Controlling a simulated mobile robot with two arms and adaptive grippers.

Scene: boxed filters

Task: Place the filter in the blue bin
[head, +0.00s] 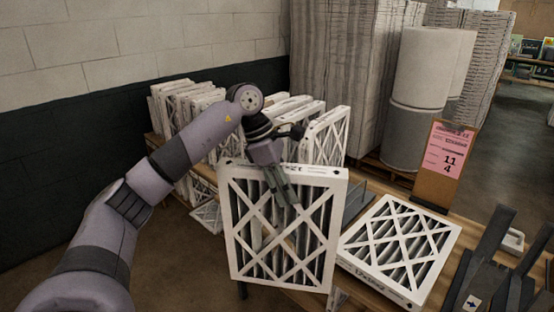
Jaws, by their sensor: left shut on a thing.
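My left gripper (284,190) is shut on a white-framed filter (232,240) at its top edge. The filter hangs upright in front of the table, with its lattice face and dark pleats toward me. A second filter (400,245) lies flat on the wooden table to the right, apart from the held one. A small part of a grey-blue thing (357,198) shows between the two filters; I cannot tell whether it is the blue bin. No bin shows clearly.
Rows of upright filters (326,138) stand behind my left arm. A brown board with a pink sign (447,155) stands at the table's back edge. Large white rolls (420,75) stand behind.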

